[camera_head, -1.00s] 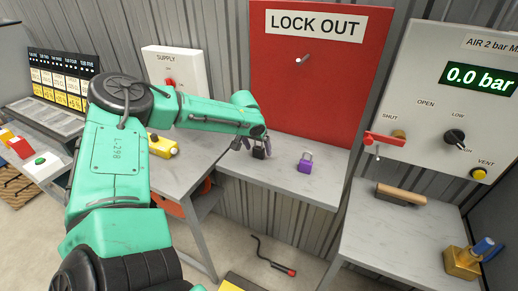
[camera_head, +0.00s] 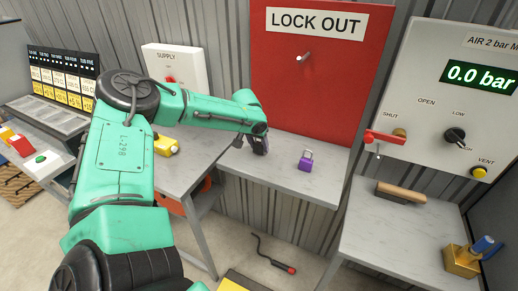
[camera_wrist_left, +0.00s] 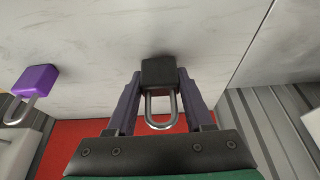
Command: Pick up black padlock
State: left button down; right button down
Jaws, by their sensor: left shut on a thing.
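The black padlock (camera_wrist_left: 160,72) is between the fingertips of my left gripper (camera_wrist_left: 158,82) in the left wrist view, its silver shackle pointing back toward the palm. The left gripper is shut on its black body. In the head view the left gripper (camera_head: 254,146) is at the shelf below the red lock out board, and the fingers mostly hide the padlock there. I cannot tell whether the padlock still touches the shelf. My right gripper is not in view.
The red board (camera_head: 315,85) with a peg rises behind. A brush (camera_head: 400,192) lies on the right table.

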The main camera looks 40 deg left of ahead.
pick_arm(q)
notch_tip(320, 180, up, 19)
jog(key=b, duration=0.1)
jog(key=shift+b, duration=0.35)
